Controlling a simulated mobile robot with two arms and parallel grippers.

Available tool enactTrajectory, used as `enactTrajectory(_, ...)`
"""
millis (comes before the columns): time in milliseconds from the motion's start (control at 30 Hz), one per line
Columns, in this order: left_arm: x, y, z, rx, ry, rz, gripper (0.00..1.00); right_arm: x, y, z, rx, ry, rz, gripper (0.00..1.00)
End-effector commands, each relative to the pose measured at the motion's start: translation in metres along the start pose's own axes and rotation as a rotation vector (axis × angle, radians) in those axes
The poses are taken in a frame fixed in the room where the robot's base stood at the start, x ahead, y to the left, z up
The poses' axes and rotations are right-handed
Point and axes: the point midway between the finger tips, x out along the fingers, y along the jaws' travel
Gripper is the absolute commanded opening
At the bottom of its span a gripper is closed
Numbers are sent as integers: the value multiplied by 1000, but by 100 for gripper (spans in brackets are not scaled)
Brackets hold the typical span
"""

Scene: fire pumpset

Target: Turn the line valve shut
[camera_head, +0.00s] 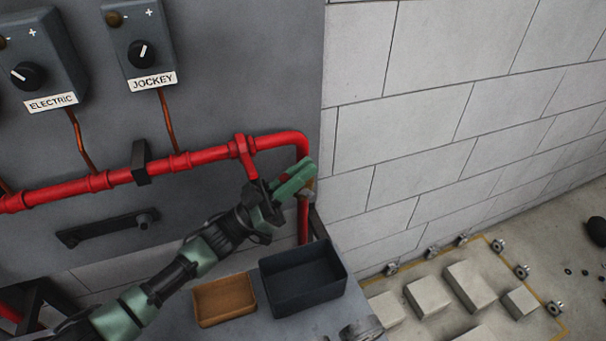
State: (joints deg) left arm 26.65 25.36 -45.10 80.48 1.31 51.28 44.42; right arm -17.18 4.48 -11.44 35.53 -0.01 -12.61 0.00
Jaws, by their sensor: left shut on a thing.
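The red pipe (120,176) runs along the grey panel and bends down at its right end. The line valve (309,186) appears to sit on the downward leg of this pipe, with a small brass-coloured part showing. My left gripper (294,180), with green fingers, is at this leg just below the bend. It is shut on the valve's handle, which the fingers mostly hide; a bit of red shows between them. I cannot tell the handle's angle. My right gripper is not in view.
Above are the ELECTRIC (42,62) and JOCKEY (141,45) boxes with knobs. Below stand a brown tray (224,314) and a dark bin (302,303) on a grey bench. A black bracket (107,228) is on the panel. Pale blocks (470,286) lie on the floor at right.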

Motion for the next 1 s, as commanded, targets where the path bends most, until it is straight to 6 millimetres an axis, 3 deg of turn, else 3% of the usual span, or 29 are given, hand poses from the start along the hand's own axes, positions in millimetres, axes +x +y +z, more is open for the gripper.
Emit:
enactTrajectory(167, 0, 0, 0, 0, 0, -1, 0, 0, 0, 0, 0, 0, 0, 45)
enactTrajectory(267, 0, 0, 0, 0, -1, -1, 28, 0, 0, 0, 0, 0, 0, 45)
enactTrajectory(300, 0, 0, 0, 0, -1, 0, 30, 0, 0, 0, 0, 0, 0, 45)
enactTrajectory(667, -6, 0, 1, 0, -2, -1, 30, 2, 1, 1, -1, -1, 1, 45)
enactTrajectory(1000, -61, 0, 3, 0, -4, -2, 30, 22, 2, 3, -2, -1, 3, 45)
